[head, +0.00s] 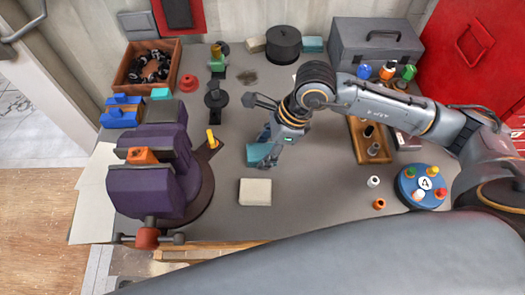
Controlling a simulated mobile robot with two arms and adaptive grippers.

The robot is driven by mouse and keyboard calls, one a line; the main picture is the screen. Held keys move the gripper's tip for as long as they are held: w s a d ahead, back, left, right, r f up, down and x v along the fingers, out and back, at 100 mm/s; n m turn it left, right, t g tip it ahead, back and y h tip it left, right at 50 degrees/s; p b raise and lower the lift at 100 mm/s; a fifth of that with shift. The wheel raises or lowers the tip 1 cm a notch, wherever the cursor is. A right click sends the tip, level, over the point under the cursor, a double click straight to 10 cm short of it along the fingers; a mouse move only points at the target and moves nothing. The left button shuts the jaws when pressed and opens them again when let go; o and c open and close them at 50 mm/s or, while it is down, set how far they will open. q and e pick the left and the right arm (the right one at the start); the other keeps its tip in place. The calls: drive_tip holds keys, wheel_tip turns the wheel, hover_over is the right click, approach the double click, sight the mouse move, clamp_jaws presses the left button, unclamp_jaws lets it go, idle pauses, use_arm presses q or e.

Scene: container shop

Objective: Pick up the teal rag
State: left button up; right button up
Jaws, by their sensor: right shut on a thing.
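The teal rag (256,153) is a small flat teal piece near the middle of the grey workbench in the head view. My right gripper (265,150) reaches down over it from the right. Its fingers are shut on the rag and cover part of it. I cannot tell whether the rag is clear of the bench top. My left gripper is not in view.
A purple vise (150,185) stands at the left. A cream block (255,192) lies just in front of the rag. A wooden crate (147,82), a grey toolbox (374,50), a wooden tray (364,136) and a blue round holder (407,192) stand around.

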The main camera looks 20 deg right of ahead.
sight(256, 156)
drive_tip(key=shift+w+r+b, duration=0.1)
drive_tip(key=shift+r+b, duration=0.45)
drive_tip(key=shift+r, duration=0.05)
drive_tip(key=r, duration=0.1)
drive_tip(key=s+r+b, duration=0.1)
drive_tip(key=r, duration=0.1)
drive_tip(key=shift+s+a+r, duration=0.1)
drive_tip(key=shift+s+a, duration=0.05)
drive_tip(key=s+a+r+b, duration=0.2)
drive_tip(key=s+r+b, duration=0.6)
drive_tip(key=s+b, duration=0.4)
drive_tip(key=shift+s+a+r, duration=0.3)
